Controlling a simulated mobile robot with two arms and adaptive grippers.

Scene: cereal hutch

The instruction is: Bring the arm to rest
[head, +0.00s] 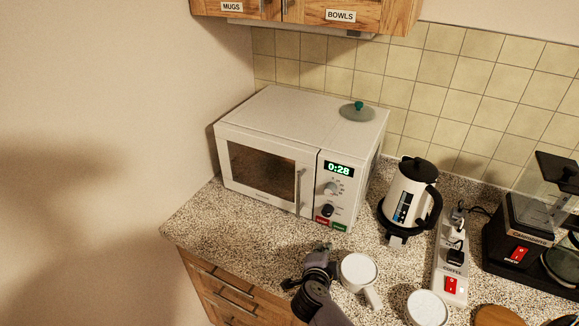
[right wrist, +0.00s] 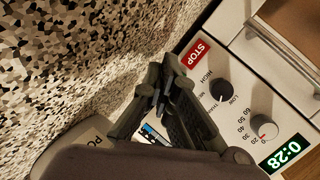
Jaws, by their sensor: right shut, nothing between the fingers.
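My right gripper (head: 318,258) is over the counter in front of the microwave (head: 262,168), just left of a white mug (head: 359,270). Its dark fingers are together with nothing between them. The right wrist view shows the closed fingers (right wrist: 165,88) in front of the microwave's control panel (right wrist: 235,85), with the red STOP button and dials near them. Whether they touch the panel is hard to tell. My left gripper is not in view.
A white kettle (head: 405,195) stands right of the microwave, then a power strip (head: 452,262) and a coffee machine (head: 530,235). Another white vessel (head: 427,308) is at the front. A glass lid (head: 357,111) lies on the microwave, whose display reads 0:28. Counter (head: 205,222) at left is clear.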

